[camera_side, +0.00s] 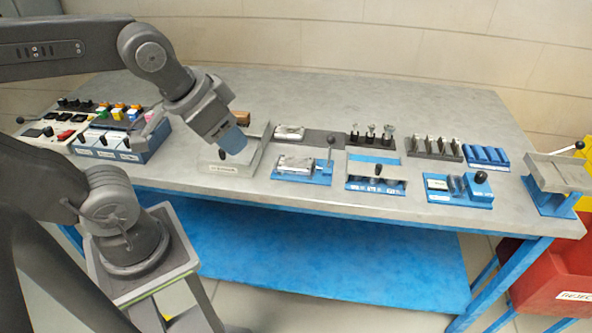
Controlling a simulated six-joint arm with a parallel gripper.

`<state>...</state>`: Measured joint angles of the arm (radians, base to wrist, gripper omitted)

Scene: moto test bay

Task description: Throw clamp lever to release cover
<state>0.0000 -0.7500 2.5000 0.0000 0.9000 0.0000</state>
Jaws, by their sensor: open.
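My gripper (233,142) hangs over the left-middle of the bench, with its blue end pointing down. It is open, and I see nothing held in it. Just below and beside it is a grey tray-like fixture (236,169) with a black knob (222,154). Another lever (570,149) with a black ball sticks out of a grey fixture (556,174) at the right end. Which of these is the clamp lever, and which part is the cover, I cannot tell.
Switch boxes (120,150) stand at the left. Blue fixtures with a black knob (378,170) and with upright discs (459,188) stand right of the middle. Small racks (435,148) line the row behind. The bench's back (330,95) is clear. A red bin (550,275) stands at the lower right.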

